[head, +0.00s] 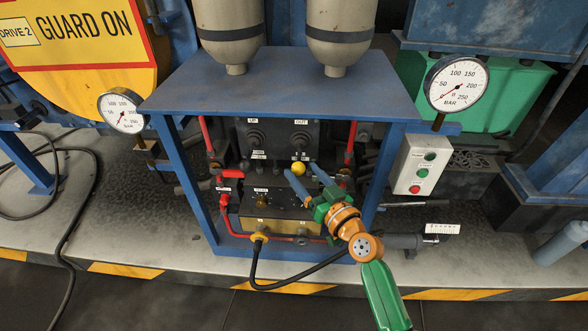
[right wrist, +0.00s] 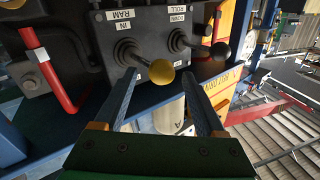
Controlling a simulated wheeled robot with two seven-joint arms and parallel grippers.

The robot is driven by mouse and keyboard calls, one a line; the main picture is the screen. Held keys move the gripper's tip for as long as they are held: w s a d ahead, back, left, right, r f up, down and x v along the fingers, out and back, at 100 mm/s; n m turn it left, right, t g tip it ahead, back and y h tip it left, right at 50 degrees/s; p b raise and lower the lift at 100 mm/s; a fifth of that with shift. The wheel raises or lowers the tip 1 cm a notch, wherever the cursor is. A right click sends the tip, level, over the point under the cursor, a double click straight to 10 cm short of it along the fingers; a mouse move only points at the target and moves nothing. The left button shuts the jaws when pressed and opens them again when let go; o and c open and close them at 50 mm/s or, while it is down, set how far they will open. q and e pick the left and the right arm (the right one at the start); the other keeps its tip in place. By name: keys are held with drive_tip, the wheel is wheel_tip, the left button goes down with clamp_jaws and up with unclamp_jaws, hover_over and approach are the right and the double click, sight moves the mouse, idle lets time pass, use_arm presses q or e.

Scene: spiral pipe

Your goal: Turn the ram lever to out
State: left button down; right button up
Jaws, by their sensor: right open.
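The ram lever's yellow ball knob (head: 298,168) sits low in front of the dark valve panel (head: 277,134), below the OUT label. The knob also shows in the right wrist view (right wrist: 161,71), on a short stem from a round boss beside the upside-down words RAM and IN. My right gripper (head: 301,173) is open, its two blue fingers reaching up to the knob. In the wrist view the fingers (right wrist: 160,84) stand either side of it, with gaps visible. A second lever with a black knob (right wrist: 220,50) is beside it. My left gripper is out of view.
The blue frame (head: 384,195) surrounds the panel, with posts either side and a top plate above. Red pipes (head: 350,142) run close by. A white button box (head: 420,164) and a gauge (head: 456,84) stand to the right. A black hose (head: 290,284) hangs below.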

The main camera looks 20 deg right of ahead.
sight(300, 162)
drive_tip(key=x, duration=0.2)
drive_tip(key=shift+w+a+f, duration=0.1)
drive_tip(key=shift+w+a, duration=0.1)
drive_tip(key=shift+w, duration=0.1)
drive_tip(key=shift+s, duration=0.1)
drive_tip(key=shift+c, duration=0.2)
drive_tip(key=shift+d, duration=0.1)
clamp_jaws()
drive_tip(key=r+g+p, duration=0.1)
drive_tip(key=p, duration=0.4)
drive_tip(key=r+m+g+p, duration=0.1)
drive_tip(key=r+p, duration=0.1)
drive_tip(key=p, duration=0.2)
drive_tip(key=r+m+g+p, duration=0.1)
drive_tip(key=r+p, duration=0.1)
drive_tip(key=p, duration=0.3)
drive_tip(key=shift+w+d+r+g+p, duration=0.1)
drive_tip(key=shift+w+d+g+p, duration=0.05)
drive_tip(key=shift+w+g+p, duration=0.2)
drive_tip(key=shift+w, duration=0.1)
drive_tip(key=shift+f, duration=0.25)
